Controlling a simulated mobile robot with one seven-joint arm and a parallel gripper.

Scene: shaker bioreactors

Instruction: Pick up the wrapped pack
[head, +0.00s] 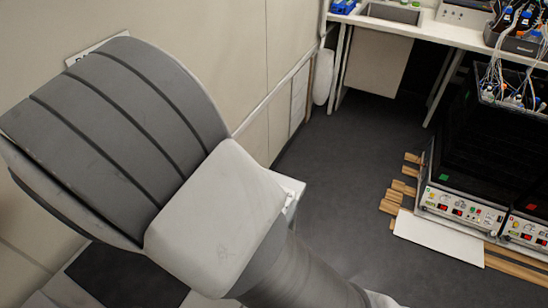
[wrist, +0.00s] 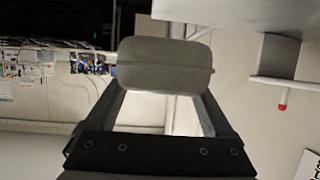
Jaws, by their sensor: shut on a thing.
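The wrapped pack (wrist: 165,52) shows in the wrist view as a smooth grey block with rounded corners. It sits across the ends of the two dark fingers of my gripper (wrist: 165,88). My gripper is shut on it, one finger at each side. The pack's far side is hidden. Neither the pack nor my gripper can be made out in the head view, where my own arm fills the left and lower middle.
In the head view, a white bench with a sink (head: 391,13) stands at the back. Shaker units with control panels (head: 462,209) stand at right, beside wooden planks (head: 392,205) and a white board (head: 438,239). The dark floor (head: 335,180) between is clear.

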